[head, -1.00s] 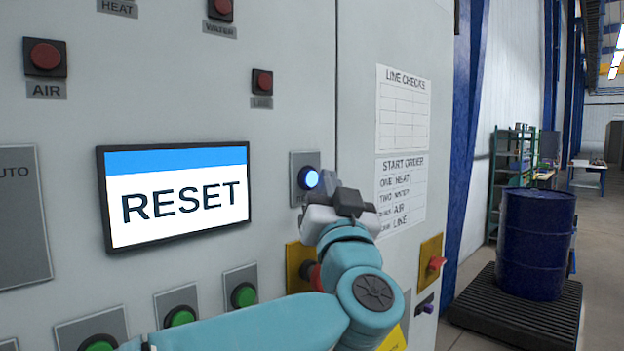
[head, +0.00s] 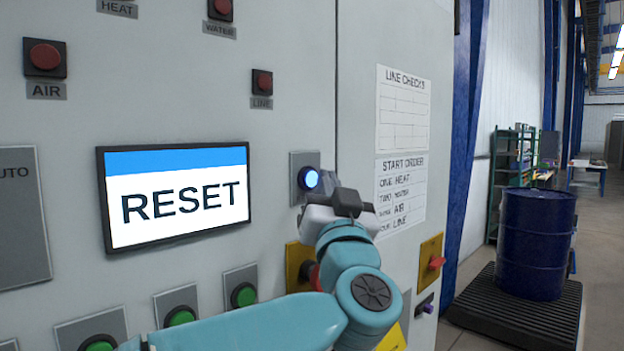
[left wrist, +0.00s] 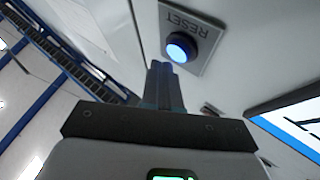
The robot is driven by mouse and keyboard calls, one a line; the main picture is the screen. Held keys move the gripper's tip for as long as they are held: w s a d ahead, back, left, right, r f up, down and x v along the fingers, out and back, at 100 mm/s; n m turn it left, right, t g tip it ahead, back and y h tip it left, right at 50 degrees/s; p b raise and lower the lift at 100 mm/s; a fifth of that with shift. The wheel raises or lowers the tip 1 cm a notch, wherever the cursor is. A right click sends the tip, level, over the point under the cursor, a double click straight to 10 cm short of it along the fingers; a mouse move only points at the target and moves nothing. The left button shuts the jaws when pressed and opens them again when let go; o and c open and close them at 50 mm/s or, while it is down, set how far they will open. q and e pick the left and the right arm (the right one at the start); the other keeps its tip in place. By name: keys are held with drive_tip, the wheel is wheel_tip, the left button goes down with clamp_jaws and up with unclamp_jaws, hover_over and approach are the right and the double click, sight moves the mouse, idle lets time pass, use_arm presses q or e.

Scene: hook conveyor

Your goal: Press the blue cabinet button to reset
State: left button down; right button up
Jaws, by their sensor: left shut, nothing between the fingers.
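The blue button (head: 308,178) is lit and sits on a small grey plate on the cabinet front (head: 285,120), right of the screen. It also shows in the left wrist view (left wrist: 181,47), on a plate marked RESET. The screen (head: 178,192) reads RESET under a blue band. My left gripper (head: 318,196) is just below and right of the button in the head view. In the left wrist view its shut fingers (left wrist: 163,85) point toward the button, with nothing between them. Whether the fingertips touch the button I cannot tell. My right gripper is out of view.
Several green buttons (head: 244,295) line the lower cabinet, and a yellow plate with a red knob (head: 310,272) is partly behind my left arm. Red lamps (head: 262,82) are above. A blue drum (head: 535,243) stands on a dark pallet at right, with open floor beyond.

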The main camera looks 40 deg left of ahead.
use_arm(q)
drive_tip(key=shift+a, duration=0.35)
drive_tip(key=shift+a, duration=0.45)
idle(0.5)
idle(0.4)
drive_tip(key=shift+d, duration=0.85)
drive_tip(key=shift+s+d+p, duration=0.15)
drive_tip(key=shift+d+p, duration=0.15)
drive_tip(key=shift+d, duration=0.95)
drive_tip(key=shift+s+d+p, duration=0.1)
drive_tip(key=shift+d+p, duration=0.15)
drive_tip(key=shift+d, duration=1)
